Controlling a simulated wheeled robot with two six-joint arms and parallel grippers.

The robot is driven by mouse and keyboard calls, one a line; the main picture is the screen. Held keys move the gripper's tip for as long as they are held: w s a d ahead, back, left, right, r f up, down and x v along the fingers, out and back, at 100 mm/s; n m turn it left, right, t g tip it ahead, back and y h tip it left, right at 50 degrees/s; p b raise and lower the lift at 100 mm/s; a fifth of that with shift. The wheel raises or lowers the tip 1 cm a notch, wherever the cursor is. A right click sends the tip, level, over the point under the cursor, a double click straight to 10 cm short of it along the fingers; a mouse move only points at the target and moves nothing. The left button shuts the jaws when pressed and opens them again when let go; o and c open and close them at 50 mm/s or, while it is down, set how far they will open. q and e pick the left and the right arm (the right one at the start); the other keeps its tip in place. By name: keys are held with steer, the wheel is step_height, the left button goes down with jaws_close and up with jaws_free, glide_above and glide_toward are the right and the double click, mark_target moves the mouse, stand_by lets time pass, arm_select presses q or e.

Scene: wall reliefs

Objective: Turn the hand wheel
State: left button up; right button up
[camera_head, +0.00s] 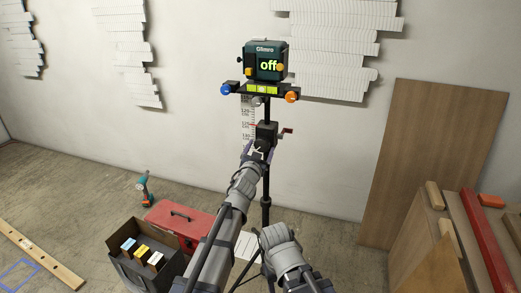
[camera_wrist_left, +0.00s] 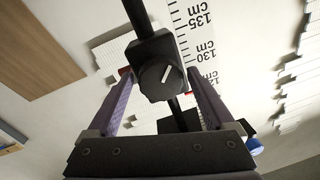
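The hand wheel (camera_wrist_left: 163,80) is a dark, lobed knob with a white mark, on a black clamp block around the upright pole in the left wrist view. In the head view the block (camera_head: 267,131) sits partway up the pole, with a small red-ended handle at its right; my left gripper covers the wheel. My left gripper (camera_head: 259,148) reaches up to the block. In the left wrist view its purple fingers (camera_wrist_left: 160,76) stand on either side of the wheel, apart, with narrow gaps visible. My right arm shows low in the head view, but its gripper does not.
A green device (camera_head: 265,62) reading "off" tops the pole, above a bar with coloured knobs. A centimetre scale (camera_wrist_left: 194,35) stands beside the pole. A red toolbox (camera_head: 182,218), a dark crate (camera_head: 130,270) and a drill (camera_head: 146,190) are on the floor. Boards lean at the right.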

arm_select(q)
steer(key=shift+o, duration=0.7)
steer(key=v, duration=0.8)
steer(key=shift+w, duration=0.1)
